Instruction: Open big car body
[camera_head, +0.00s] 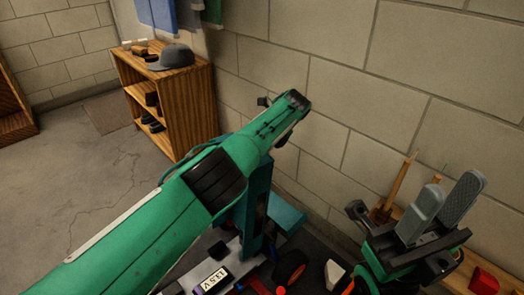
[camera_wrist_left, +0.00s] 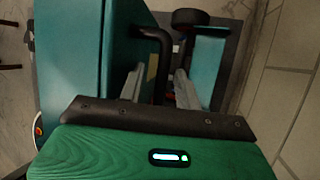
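The teal car body (camera_head: 258,207) stands partly hidden behind my left arm in the head view. In the left wrist view, a large teal panel (camera_wrist_left: 72,65) fills the left side, with a curved black handle (camera_wrist_left: 154,33) on its right edge. My left gripper (camera_wrist_left: 160,88) has its two grey fingers apart, with the handle's lower bar between them; contact cannot be told. My right gripper (camera_head: 442,204) is at the right, fingers pointing up, apart and empty, away from the car body.
A wooden shelf (camera_head: 190,105) with a grey cap (camera_head: 172,57) stands at the back left. A block wall (camera_head: 430,90) runs behind the work area. An orange-and-black wheel (camera_head: 291,266) and a labelled box (camera_head: 212,280) lie at the bottom. A red container (camera_head: 483,281) is at lower right.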

